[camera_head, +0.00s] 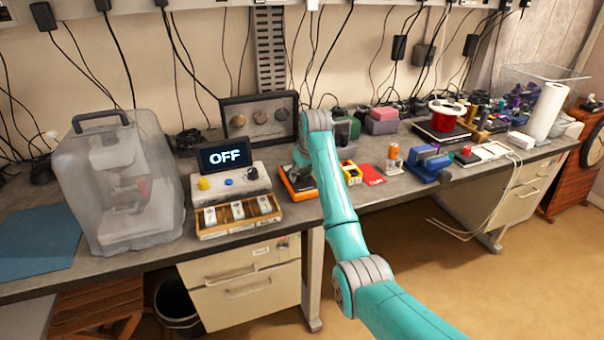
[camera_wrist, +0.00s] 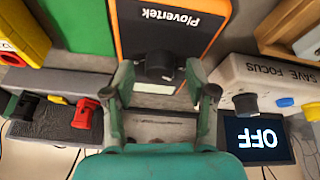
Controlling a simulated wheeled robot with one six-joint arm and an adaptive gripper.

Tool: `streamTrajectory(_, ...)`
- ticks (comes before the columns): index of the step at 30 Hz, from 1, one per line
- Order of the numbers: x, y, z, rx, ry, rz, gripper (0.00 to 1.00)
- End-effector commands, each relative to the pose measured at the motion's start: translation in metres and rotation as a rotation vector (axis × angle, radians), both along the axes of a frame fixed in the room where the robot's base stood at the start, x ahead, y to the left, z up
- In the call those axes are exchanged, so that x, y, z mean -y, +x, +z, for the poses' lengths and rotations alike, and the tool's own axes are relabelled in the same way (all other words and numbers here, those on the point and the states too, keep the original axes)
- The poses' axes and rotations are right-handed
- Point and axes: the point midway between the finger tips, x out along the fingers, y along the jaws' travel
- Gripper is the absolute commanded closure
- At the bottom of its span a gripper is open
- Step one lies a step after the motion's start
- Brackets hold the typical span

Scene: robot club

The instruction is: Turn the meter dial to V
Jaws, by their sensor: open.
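The meter is an orange and black unit marked "Plovertek" (camera_wrist: 195,42), lying on the bench; its orange edge also shows in the head view (camera_head: 287,188), mostly behind my arm. Its dark round dial (camera_wrist: 159,66) shows in the wrist view, where the V mark and pointer cannot be made out. My gripper (camera_wrist: 161,76) is open, with one finger on either side of the dial; whether they touch it cannot be told. In the head view my gripper is largely hidden by my arm. A small screen (camera_head: 223,157) reads OFF.
A pale control box (camera_head: 239,186) with yellow and blue knobs stands left of the meter, behind a wooden tray (camera_head: 240,225). A yellow item (camera_head: 351,174) and a red packet (camera_head: 371,174) lie close on the right. A framed display (camera_head: 259,118) stands behind.

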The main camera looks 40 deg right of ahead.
Motion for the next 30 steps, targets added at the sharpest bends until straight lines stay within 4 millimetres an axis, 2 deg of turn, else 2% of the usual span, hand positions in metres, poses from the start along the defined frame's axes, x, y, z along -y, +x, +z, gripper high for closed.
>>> streamTrajectory(9, 0.0001, 0.0008, -0.0025, 0.000, 0.000, 0.000, 0.43)
streamTrajectory(16, 0.0002, 0.0008, -0.0024, 0.000, 0.000, 0.000, 1.00)
streamTrajectory(23, 0.0001, 0.0008, -0.0023, -0.001, -0.001, -0.008, 1.00)
streamTrajectory(30, -0.0008, 0.0012, -0.0022, 0.000, -0.001, -0.094, 1.00)
